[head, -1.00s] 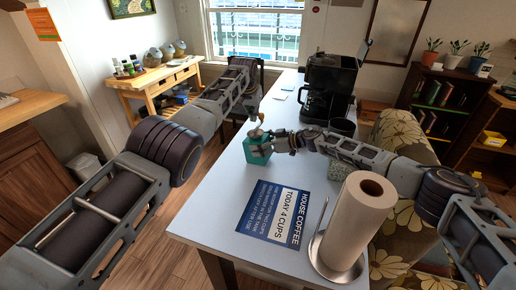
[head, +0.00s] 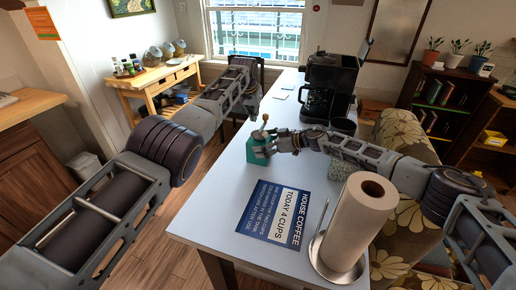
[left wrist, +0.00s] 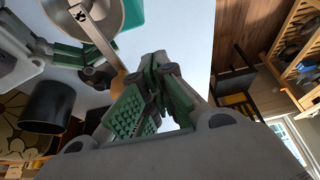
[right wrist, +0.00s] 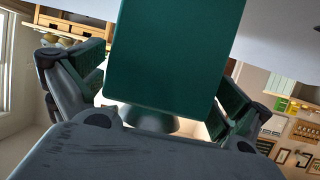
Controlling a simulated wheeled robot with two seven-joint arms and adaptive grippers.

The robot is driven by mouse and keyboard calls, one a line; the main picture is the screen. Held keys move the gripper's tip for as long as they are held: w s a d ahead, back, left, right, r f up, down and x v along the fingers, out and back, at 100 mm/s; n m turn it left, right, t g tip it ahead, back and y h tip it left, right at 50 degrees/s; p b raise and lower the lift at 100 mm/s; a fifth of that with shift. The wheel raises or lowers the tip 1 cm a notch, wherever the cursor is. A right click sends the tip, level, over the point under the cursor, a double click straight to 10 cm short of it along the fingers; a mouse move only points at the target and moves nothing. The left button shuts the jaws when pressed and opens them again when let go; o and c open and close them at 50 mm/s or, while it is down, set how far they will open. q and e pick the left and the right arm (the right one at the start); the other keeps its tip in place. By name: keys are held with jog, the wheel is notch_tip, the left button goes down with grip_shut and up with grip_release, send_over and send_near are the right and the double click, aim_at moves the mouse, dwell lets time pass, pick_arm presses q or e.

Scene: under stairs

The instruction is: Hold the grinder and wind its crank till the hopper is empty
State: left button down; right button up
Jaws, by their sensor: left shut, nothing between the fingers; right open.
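The green grinder (head: 257,155) stands on the white table, with a crank whose wooden knob (head: 265,118) points up. In the left wrist view its grey hopper (left wrist: 130,12) and crank arm (left wrist: 95,35) show at the top; the hopper's contents cannot be made out. My left gripper (head: 250,108) is shut and empty above the grinder, its fingertips (left wrist: 155,75) close beside the tan knob (left wrist: 118,85). My right gripper (head: 276,144) is open, with its fingers on both sides of the green body (right wrist: 170,55) in the right wrist view.
A coffee maker (head: 328,88) and a dark mug (head: 343,126) stand farther back on the table (head: 215,205). A blue sign (head: 273,217) lies at the front, beside a paper towel roll (head: 357,222) on its holder. The table's left edge is near the grinder.

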jog(key=v, duration=1.1)
dwell(0.3)
jog(key=shift+r, duration=0.1)
dwell(0.3)
